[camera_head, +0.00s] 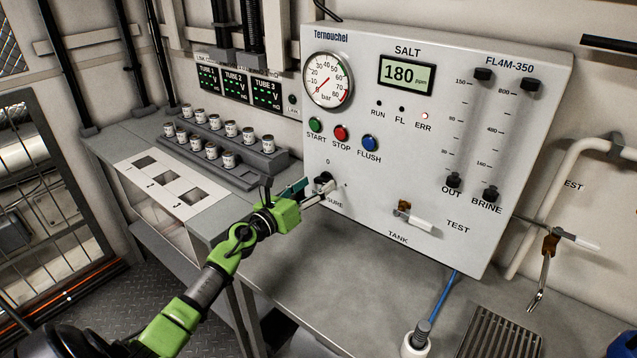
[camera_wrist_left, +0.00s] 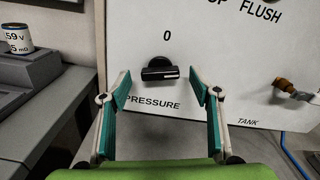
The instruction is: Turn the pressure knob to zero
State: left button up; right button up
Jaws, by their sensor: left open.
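The black pressure knob (camera_head: 323,182) is on the lower left of the white SALT panel (camera_head: 440,55), partly behind my left gripper in the head view. In the left wrist view the knob (camera_wrist_left: 160,70) sits between "0" above and "PRESSURE" below, its bar lying about level. My left gripper (camera_head: 312,188) is at the panel in front of the knob. In the wrist view its open fingers (camera_wrist_left: 162,92) stand to either side of the knob, with gaps on both sides. The round gauge (camera_head: 328,80) has a red needle pointing to the lower left. My right gripper is not seen.
Green, red and blue buttons (camera_head: 342,133) sit above the knob. A TANK valve (camera_head: 413,215) with a white lever is to its right. Several small cans (camera_head: 212,151) stand on a stepped rack at left. The grey bench (camera_head: 330,260) below the panel is mostly clear.

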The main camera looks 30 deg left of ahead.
aim_at(324, 180)
pick_arm(q)
jog(key=shift+w+d, duration=0.1)
jog(key=shift+w, duration=1)
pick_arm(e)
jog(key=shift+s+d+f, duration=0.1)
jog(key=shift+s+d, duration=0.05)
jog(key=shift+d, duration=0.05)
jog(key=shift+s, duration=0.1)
pick_arm(q)
jog(key=shift+c, duration=0.7)
jog(key=c, duration=1)
jog(key=shift+o, duration=0.2)
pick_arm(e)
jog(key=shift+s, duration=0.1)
